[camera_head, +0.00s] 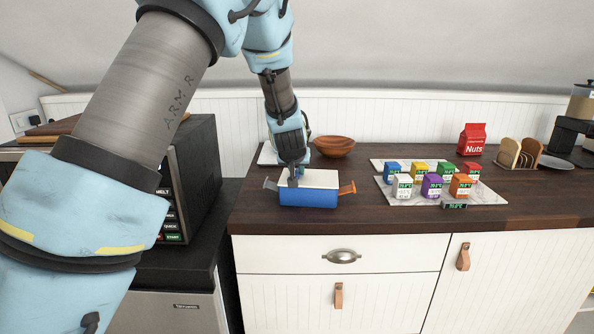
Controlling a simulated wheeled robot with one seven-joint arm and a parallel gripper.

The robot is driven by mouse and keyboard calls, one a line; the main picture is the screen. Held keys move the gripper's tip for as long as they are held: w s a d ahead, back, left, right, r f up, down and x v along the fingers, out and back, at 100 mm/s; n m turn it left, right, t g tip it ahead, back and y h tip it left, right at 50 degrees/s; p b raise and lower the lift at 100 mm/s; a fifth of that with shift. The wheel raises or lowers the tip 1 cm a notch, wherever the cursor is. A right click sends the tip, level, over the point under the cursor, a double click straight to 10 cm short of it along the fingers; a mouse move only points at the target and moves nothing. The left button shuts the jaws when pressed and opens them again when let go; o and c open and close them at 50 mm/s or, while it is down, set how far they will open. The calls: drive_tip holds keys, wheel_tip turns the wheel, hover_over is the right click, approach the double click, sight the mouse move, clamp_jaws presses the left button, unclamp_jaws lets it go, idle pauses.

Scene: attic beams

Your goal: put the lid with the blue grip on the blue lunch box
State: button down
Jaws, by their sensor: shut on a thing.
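The blue lunch box (308,199) stands near the front edge of the wooden counter, with a grey flap out to its left and an orange flap out to its right. A pale lid (322,179) lies level over the box top. I cannot tell whether it is fully seated or slightly above the rim. My gripper (293,179) points down at the left part of the lid and is shut on its grip. Only a little blue of the grip shows between the fingers.
A wooden bowl (334,146) stands behind the box. To the right, several small coloured cartons stand on a pale marble board (487,196). A red nuts bag (472,139), a toast rack (519,153) and a black microwave (190,180) flank the area. Counter (365,212) right of the box is clear.

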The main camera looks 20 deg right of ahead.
drive_tip(key=shift+f, duration=0.15)
drive_tip(key=c, duration=0.7)
unclamp_jaws()
drive_tip(key=shift+c, duration=0.2)
drive_tip(key=v, duration=1)
drive_tip(key=shift+s+a+r, duration=0.25)
